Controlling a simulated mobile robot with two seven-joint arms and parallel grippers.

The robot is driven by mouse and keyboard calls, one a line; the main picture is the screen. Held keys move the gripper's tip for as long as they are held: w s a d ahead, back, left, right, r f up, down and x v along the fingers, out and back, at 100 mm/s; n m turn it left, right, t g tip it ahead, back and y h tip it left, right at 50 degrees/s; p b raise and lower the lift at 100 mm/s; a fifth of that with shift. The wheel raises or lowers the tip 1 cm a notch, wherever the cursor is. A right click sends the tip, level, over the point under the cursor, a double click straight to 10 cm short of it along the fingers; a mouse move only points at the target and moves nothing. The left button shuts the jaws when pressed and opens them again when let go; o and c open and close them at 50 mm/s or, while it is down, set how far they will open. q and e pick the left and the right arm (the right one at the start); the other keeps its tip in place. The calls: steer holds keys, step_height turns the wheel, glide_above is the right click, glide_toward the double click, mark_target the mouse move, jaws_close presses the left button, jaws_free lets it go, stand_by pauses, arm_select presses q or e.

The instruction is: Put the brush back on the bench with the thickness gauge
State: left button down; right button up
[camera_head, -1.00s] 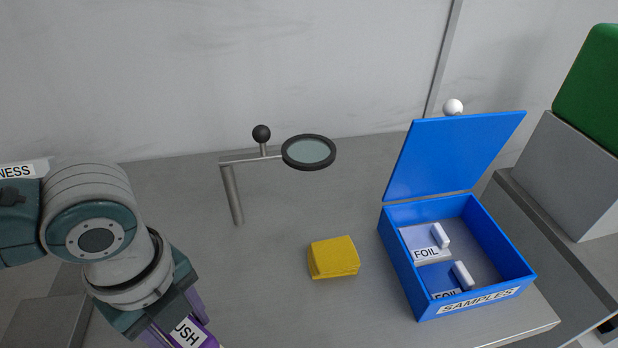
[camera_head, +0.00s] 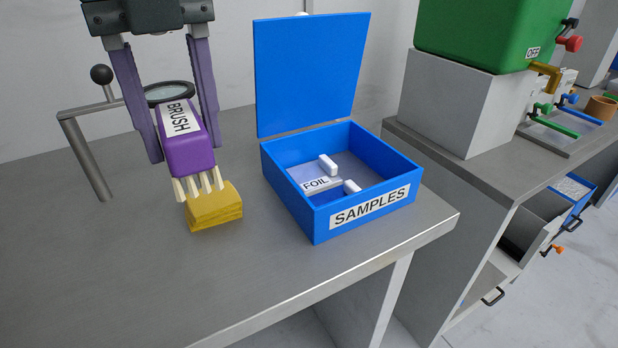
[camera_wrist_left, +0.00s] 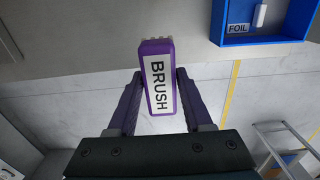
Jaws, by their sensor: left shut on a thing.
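A purple brush (camera_head: 187,150) with a white BRUSH label and pale bristles is between the purple fingers of my left gripper (camera_head: 182,140), which is shut on it. It hangs bristles down over the grey bench (camera_head: 130,285). In the head view its bristles overlap the yellow block (camera_head: 215,210); I cannot tell whether they touch. The left wrist view also shows the brush (camera_wrist_left: 158,78) between the fingers, its far end over the bench. The thickness gauge is not in view now. My right gripper is not in view.
An open blue SAMPLES box (camera_head: 315,217) with foil pieces stands right of the brush. A magnifier on a stand (camera_head: 85,155) is behind at left. A green machine (camera_head: 480,35) on a grey block stands on another bench at right. The front left bench is clear.

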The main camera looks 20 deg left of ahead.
arm_select(q)
step_height(320, 180, down, 13)
steer(key=shift+f+b, duration=0.1)
steer(key=shift+b, duration=0.75)
steer(key=shift+a+f+b, duration=0.1)
steer(key=shift+f+b, duration=0.25)
steer(key=shift+f, duration=1.6)
steer(key=shift+f, duration=0.15)
steer(key=shift+c, duration=1.6)
jaws_free()
